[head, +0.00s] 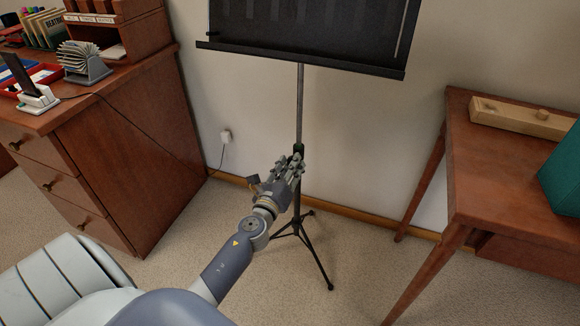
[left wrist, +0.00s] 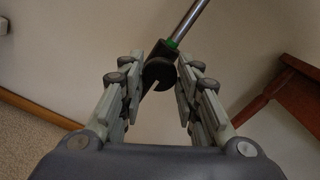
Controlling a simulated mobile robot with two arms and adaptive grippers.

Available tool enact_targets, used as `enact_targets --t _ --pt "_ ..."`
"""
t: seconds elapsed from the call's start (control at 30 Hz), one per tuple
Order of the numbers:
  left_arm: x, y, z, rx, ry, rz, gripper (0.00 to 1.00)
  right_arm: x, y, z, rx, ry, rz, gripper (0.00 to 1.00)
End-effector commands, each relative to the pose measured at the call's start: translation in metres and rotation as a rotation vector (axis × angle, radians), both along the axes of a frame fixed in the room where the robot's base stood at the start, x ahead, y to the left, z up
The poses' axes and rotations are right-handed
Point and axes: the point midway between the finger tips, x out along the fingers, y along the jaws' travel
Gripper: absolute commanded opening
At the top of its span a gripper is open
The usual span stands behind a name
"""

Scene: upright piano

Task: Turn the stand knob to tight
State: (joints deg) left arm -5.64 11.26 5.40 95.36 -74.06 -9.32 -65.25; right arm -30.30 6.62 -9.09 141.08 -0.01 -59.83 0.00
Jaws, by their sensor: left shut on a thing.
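The black music stand (head: 305,38) stands upright against the wall, with its tray at the top, a silver pole and tripod legs. In the left wrist view the round dark stand knob (left wrist: 158,72) sits between the fingers of my left gripper (left wrist: 160,78). The fingers are shut on the knob. In the head view my gripper hides the knob. My right gripper is not in view.
A wooden desk with drawers (head: 110,160) stands at the left, with a card file (head: 84,62) on it. A wooden table (head: 490,170) stands at the right. A wall socket with a cable (head: 225,135) is behind. Carpet around the tripod is clear.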

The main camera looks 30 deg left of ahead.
Motion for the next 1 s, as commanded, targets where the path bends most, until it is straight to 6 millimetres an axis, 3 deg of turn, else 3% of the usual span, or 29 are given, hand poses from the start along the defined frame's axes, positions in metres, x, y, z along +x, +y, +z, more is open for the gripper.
enact_targets --t 0.03,0.1,0.13,0.57,1.0 --pt "0.000 0.000 0.001 0.002 -0.001 0.000 0.33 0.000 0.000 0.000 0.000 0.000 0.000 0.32" --pt "0.000 0.000 0.001 0.002 -0.001 0.000 0.48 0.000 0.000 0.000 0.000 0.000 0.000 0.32" --pt "0.000 0.000 0.001 0.001 -0.001 0.000 0.51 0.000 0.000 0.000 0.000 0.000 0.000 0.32" --pt "-0.006 -0.002 -0.001 -0.001 0.001 0.000 0.51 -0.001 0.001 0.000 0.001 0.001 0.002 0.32" --pt "-0.071 -0.017 0.000 -0.001 0.000 0.000 0.51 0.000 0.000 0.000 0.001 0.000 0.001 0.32"
